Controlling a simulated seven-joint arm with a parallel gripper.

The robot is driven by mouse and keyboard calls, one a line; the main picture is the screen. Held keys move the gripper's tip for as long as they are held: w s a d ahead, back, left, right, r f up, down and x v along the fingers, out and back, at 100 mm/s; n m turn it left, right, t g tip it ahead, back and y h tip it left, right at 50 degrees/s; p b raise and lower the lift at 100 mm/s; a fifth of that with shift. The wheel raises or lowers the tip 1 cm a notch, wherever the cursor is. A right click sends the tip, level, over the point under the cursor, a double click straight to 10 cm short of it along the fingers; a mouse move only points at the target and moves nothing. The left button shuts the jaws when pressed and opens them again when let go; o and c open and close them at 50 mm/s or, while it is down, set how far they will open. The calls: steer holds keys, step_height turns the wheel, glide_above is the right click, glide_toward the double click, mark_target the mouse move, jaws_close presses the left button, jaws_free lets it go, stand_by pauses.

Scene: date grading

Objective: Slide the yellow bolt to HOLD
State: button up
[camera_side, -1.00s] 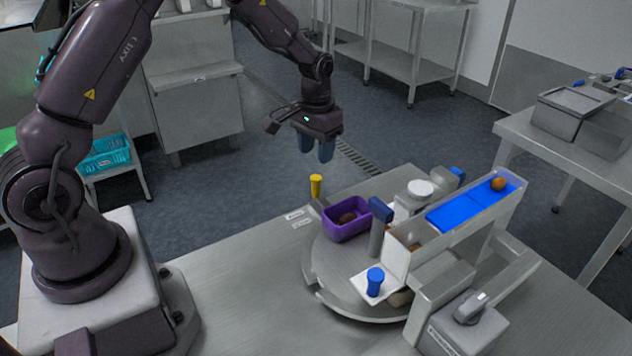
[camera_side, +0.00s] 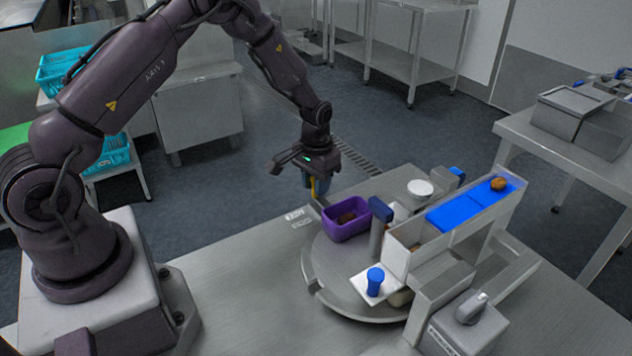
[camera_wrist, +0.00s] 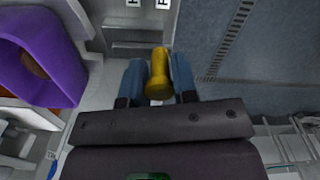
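The yellow bolt (camera_side: 314,187) is an upright knob by the far-left edge of the steel table, largely hidden behind my fingers in the side view. In the wrist view the yellow bolt (camera_wrist: 159,76) stands between my two blue fingertips. My gripper (camera_side: 319,182) is lowered around it, one finger on each side. In the wrist view my gripper (camera_wrist: 158,75) looks open, with narrow gaps beside the bolt's head; contact at the tips is hard to judge. Small white labels (camera_side: 295,214) lie beside the bolt; their lettering is cut off in the wrist view (camera_wrist: 133,3).
A purple bin (camera_side: 347,232) holding a brown date stands on the round turntable (camera_side: 327,277), close right of my gripper. A blue-lined chute (camera_side: 468,212) with a date rises further right. The table's front left (camera_side: 235,300) is clear.

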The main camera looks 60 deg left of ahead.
mark_target(325, 204)
jaws_close()
steer(key=shift+d, duration=1.8)
steer(key=o, duration=0.6)
jaws_free()
steer(key=shift+d, duration=0.1)
steer(key=shift+r, duration=0.2)
step_height(325, 204, up, 13)
steer(key=shift+f, duration=0.2)
